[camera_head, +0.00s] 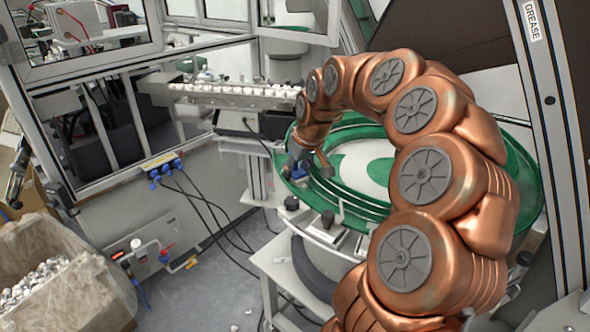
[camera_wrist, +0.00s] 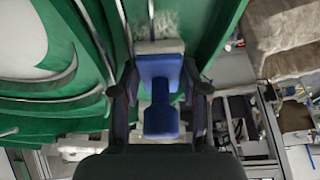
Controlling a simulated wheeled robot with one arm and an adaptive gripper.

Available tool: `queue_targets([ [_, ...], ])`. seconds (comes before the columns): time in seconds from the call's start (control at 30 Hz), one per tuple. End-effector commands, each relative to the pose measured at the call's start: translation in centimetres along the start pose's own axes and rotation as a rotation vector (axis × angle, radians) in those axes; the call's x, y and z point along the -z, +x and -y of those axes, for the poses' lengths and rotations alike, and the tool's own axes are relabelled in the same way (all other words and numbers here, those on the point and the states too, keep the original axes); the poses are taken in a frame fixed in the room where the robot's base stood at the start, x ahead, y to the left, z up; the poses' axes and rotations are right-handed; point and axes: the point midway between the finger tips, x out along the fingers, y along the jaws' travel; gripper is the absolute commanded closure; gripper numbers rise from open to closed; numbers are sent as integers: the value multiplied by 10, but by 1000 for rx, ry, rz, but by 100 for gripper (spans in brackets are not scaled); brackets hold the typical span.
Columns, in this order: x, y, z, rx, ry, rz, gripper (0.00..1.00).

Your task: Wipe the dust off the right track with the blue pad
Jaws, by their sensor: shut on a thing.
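My gripper (camera_wrist: 160,92) is shut on the blue pad (camera_wrist: 161,68), one finger on each side of its blue handle. The pad has a pale grey-white layer at its far end. That end is at or just above a strip of green track (camera_wrist: 205,40); I cannot tell if it touches. A patch of grey-white dust (camera_wrist: 158,22) lies on the track just beyond the pad. In the head view my gripper (camera_head: 301,165) is at the left rim of the green bowl feeder (camera_head: 345,205), and my arm hides much of the bowl.
A linear rail with several white caps (camera_head: 235,91) runs behind and left of the bowl. A bin lined with clear plastic (camera_head: 60,265) holds more caps at lower left. Black cables hang to the floor. A metal frame post (camera_head: 545,120) stands close on the right.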

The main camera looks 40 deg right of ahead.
Motion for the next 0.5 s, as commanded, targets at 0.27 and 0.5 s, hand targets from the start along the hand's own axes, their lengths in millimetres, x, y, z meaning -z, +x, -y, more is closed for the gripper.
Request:
queue_targets([
  [0.27, -20, -3, 3, 0, 0, 0, 95],
  [0.5, -32, -8, 5, 0, 1, 1, 95],
])
